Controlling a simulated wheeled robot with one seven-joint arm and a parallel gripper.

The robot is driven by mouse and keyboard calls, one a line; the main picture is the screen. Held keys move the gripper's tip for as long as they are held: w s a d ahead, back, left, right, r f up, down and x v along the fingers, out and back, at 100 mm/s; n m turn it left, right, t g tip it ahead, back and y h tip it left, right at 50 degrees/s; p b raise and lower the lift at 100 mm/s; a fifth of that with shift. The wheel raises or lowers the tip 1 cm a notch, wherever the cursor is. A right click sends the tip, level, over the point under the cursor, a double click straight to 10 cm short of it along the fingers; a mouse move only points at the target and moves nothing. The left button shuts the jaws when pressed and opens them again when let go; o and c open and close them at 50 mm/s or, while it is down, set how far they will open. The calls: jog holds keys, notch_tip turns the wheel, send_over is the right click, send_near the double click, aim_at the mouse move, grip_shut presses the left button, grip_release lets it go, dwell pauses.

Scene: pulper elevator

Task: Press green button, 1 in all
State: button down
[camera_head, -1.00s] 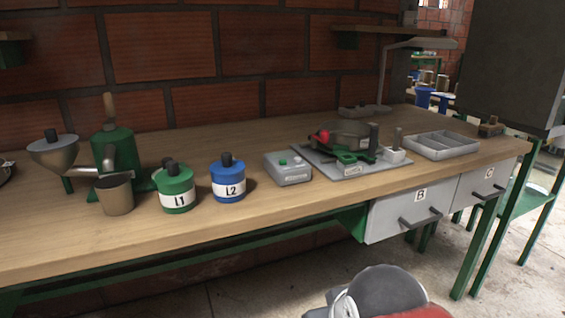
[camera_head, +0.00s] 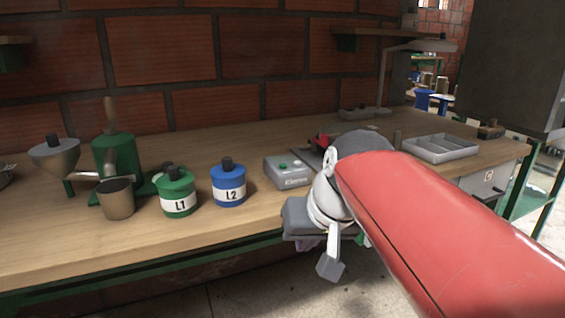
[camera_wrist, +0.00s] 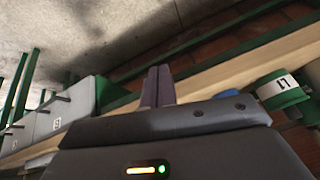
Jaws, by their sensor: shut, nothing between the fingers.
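A small grey box (camera_head: 287,179) with a green button (camera_head: 283,165) on its top stands on the wooden workbench, right of the blue L2 canister. A second, paler button sits beside the green one. My gripper shows in the wrist view (camera_wrist: 157,86) with its two dark fingers together, shut and empty. In the head view my red arm reaches in from the lower right, and its grey end is in front of the bench edge, below and right of the box, apart from the button. The fingertips are not clear there. The wrist view does not show the box.
A green L1 canister (camera_head: 177,193) and the blue L2 canister (camera_head: 228,184) stand left of the box. A green grinder (camera_head: 113,160) and a metal cup (camera_head: 117,199) are further left. A grey divided tray (camera_head: 440,148) is at right. My arm hides part of the bench and drawers.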

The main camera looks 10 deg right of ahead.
jog(key=w+r, duration=0.3)
jog(key=w+r+y, duration=0.1)
jog(key=w+r, duration=0.2)
jog(key=w+r+y, duration=0.1)
jog(key=w+r, duration=0.1)
jog(key=w, duration=0.2)
jog(key=shift+a+r+p, duration=0.3)
jog(key=shift+r+p, duration=0.1)
jog(key=w+d+r+y, duration=0.2)
jog(key=w+r+y, duration=0.1)
jog(key=w+r, duration=0.5)
jog(key=shift+w+r+n+t+p, duration=0.2)
jog(key=shift+w+n+t+p, duration=0.25)
jog(key=shift+w, duration=0.65)
jog(key=shift+f, duration=0.15)
jog(key=b, duration=0.8)
send_over(287, 169)
notch_tip(287, 169, down, 9)
jog(key=shift+r, duration=0.2)
jog(key=shift+f, duration=0.15)
jog(key=shift+f+b, duration=0.25)
jog(key=shift+b, duration=0.15)
